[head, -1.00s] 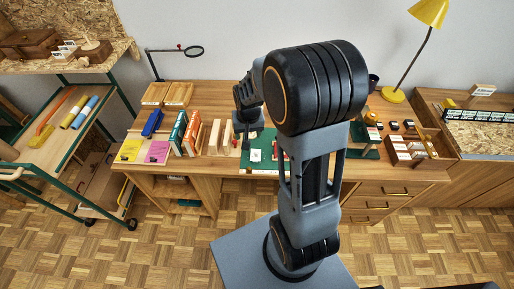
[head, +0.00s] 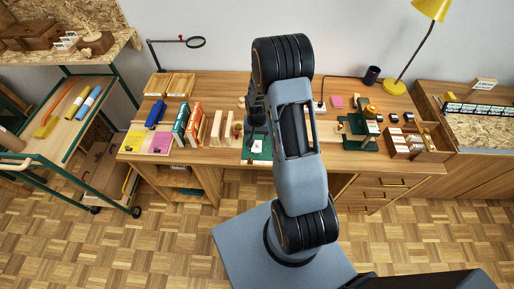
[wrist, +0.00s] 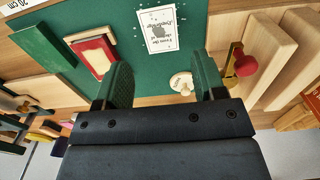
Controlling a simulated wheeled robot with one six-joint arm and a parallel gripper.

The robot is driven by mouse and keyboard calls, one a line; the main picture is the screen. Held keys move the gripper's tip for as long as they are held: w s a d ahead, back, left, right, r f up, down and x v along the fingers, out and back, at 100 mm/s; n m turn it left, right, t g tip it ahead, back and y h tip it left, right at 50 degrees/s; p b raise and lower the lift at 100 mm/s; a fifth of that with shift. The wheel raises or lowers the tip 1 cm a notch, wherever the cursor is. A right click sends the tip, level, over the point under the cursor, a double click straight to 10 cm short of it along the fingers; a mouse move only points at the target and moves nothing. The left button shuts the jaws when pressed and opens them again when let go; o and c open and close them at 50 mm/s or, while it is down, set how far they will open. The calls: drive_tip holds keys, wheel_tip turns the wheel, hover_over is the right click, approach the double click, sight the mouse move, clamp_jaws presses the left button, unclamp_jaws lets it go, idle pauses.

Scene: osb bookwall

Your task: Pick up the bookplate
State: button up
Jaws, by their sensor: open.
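The bookplate (wrist: 160,32) is a small white card with printed text and a dark border. It lies flat on the green cutting mat (wrist: 187,20) in the wrist view, beyond my fingertips. My gripper (wrist: 163,80) is open and empty, its two fingers apart above the mat. The bookplate lies ahead of the gap between them, apart from both. In the head view the bookplate (head: 257,146) shows as a small pale patch on the mat, left of my arm. My arm hides much of the mat there.
A white mushroom-shaped piece (wrist: 182,82) lies near the right finger. A red-and-cream block (wrist: 93,55) is beside the left finger. A red-knobbed tool (wrist: 243,65) and wooden boards (wrist: 283,50) stand to the right. Upright books (head: 187,124) stand left on the desk (head: 225,90).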

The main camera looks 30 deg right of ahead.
sight(257, 146)
wheel_tip(257, 146, down, 6)
drive_tip(key=b, duration=0.4)
drive_tip(key=shift+f, duration=0.25)
drive_tip(key=c, duration=0.6)
drive_tip(key=shift+r, duration=0.2)
drive_tip(key=shift+r+p, duration=2.55)
drive_tip(key=shift+r, duration=1.35)
